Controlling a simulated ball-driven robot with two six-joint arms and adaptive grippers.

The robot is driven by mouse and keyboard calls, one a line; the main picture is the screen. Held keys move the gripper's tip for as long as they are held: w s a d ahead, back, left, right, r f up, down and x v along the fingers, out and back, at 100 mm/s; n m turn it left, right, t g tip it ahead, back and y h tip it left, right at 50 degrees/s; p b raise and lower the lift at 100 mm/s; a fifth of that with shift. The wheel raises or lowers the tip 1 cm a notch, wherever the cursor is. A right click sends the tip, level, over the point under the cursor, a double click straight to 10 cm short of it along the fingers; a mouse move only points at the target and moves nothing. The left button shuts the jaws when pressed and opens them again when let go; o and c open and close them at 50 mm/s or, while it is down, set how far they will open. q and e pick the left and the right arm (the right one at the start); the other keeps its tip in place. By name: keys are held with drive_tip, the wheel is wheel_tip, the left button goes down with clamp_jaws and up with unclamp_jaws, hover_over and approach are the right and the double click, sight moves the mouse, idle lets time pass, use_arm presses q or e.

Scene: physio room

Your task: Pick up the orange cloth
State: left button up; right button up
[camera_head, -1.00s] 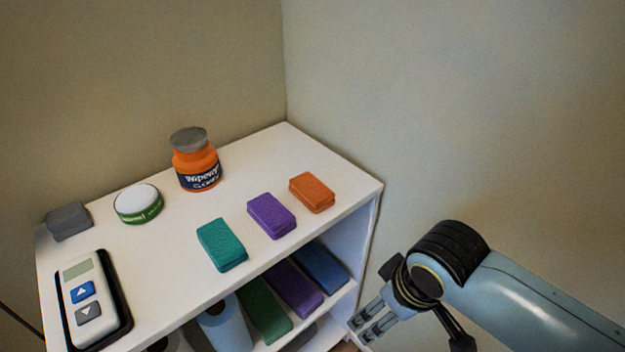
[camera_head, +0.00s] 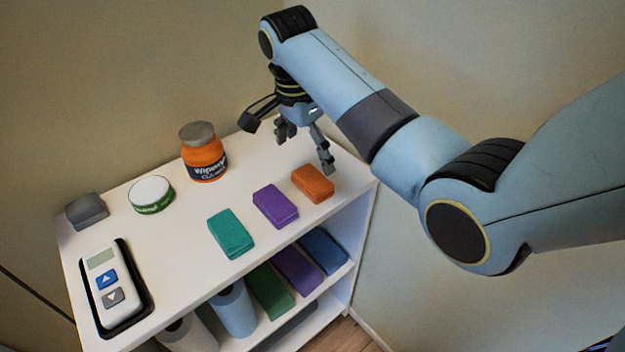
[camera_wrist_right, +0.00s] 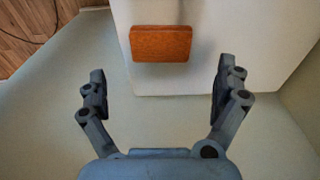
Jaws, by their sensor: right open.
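The orange cloth (camera_head: 313,183) is a small folded block lying flat near the right end of the white shelf top (camera_head: 180,255). My right gripper (camera_head: 307,150) is above the shelf top, just behind and above the orange cloth in the head view. In the right wrist view the open fingers (camera_wrist_right: 160,88) point toward the orange cloth (camera_wrist_right: 161,44), which lies beyond the fingertips, between their lines. The gripper is empty and apart from the cloth. My left gripper is not in view.
A purple cloth (camera_head: 275,206) and a teal cloth (camera_head: 231,233) lie left of the orange one. Walls close in behind and right.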

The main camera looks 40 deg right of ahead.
sight(312, 177)
drive_tip(key=f, duration=0.3)
drive_tip(key=d+f, duration=0.1)
drive_tip(key=f, duration=0.4)
drive_tip(key=shift+w+d+f, duration=0.15)
drive_tip(key=shift+d+f, duration=0.15)
drive_tip(key=shift+f, duration=0.1)
drive_tip(key=c, duration=0.9)
